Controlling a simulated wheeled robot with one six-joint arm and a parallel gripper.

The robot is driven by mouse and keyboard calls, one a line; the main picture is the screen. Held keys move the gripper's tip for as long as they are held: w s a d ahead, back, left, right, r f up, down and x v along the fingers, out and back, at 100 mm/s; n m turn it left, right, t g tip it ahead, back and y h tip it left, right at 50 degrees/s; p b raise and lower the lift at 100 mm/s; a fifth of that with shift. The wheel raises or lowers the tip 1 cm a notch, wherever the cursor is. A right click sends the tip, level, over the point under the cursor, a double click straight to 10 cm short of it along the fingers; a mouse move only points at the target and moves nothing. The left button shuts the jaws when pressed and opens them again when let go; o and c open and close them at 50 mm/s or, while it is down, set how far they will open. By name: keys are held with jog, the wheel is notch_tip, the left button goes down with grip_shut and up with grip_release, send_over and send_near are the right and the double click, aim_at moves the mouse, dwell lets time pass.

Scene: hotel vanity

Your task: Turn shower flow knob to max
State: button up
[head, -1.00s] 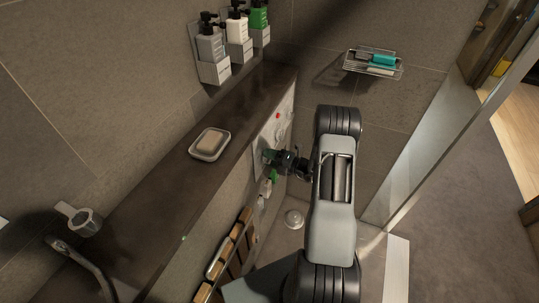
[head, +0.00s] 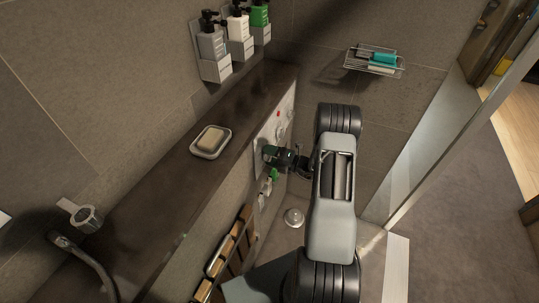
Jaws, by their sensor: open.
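A pale control panel (head: 284,112) is on the front face of the dark ledge. It carries a small red part (head: 278,114) and some light-coloured knobs, too small to tell apart. My gripper (head: 270,155) is open at the near lower part of the panel, its fingers toward the panel face. It covers part of the panel, so I cannot tell which knob is between or beside the fingers, or whether they touch it. Which knob is the shower flow knob is not clear.
A soap dish (head: 211,142) lies on the ledge (head: 165,190). Bottles in wall holders (head: 238,30) are above. A wire basket (head: 374,62) hangs on the back wall. A wooden rack (head: 232,258) and small bottles are below the ledge. A glass screen (head: 440,130) stands right.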

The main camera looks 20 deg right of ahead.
jog(key=b+v, duration=0.1)
jog(key=v, duration=1.2)
jog(key=shift+s+d+b, duration=0.25)
jog(key=shift+s+b, duration=0.1)
jog(key=shift+b, duration=0.05)
